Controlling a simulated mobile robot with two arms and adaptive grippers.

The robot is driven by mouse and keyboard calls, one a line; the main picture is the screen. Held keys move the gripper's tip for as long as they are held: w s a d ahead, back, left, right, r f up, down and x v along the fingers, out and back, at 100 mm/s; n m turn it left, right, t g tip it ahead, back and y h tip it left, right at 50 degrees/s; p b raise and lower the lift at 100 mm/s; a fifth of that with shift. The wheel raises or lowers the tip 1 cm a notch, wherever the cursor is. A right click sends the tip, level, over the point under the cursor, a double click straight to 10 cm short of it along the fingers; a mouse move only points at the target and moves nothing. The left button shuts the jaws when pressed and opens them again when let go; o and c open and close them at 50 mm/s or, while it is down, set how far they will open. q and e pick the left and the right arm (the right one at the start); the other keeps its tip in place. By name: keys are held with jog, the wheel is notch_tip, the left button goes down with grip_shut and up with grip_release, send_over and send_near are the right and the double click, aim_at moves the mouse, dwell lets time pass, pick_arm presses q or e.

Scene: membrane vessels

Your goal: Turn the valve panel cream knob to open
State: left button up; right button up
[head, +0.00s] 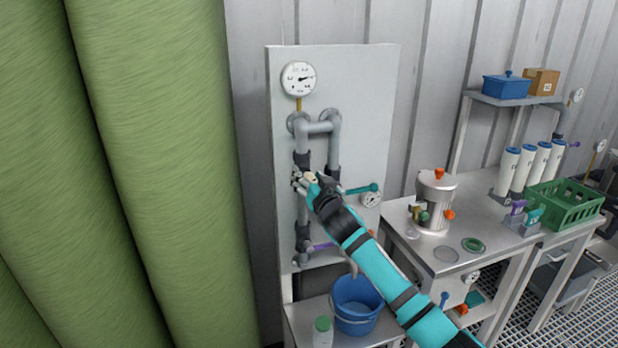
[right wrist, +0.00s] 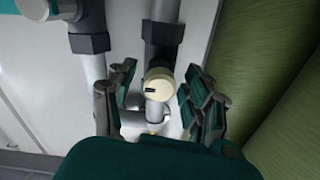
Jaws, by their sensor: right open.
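The valve panel (head: 362,115) is a pale upright board with grey pipes and a round gauge (head: 298,78) at its top left. The cream knob (right wrist: 159,84) shows in the right wrist view as a small round cap with a dark mark, on the pipe below a dark fitting. My right gripper (head: 301,181) is at the left pipe in the head view and mostly covers the knob there. In the right wrist view my right gripper (right wrist: 157,100) is open, with one finger on each side of the knob and visible gaps. My left gripper is out of view.
A teal-handled valve (head: 363,188) and a purple handle (head: 322,247) are on the panel near my right arm. A blue bucket (head: 357,303) stands below. A steel table (head: 440,262) with a metal vessel (head: 436,200) is to the right. Green tanks (head: 150,150) stand left.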

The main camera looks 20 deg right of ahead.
grip_shut()
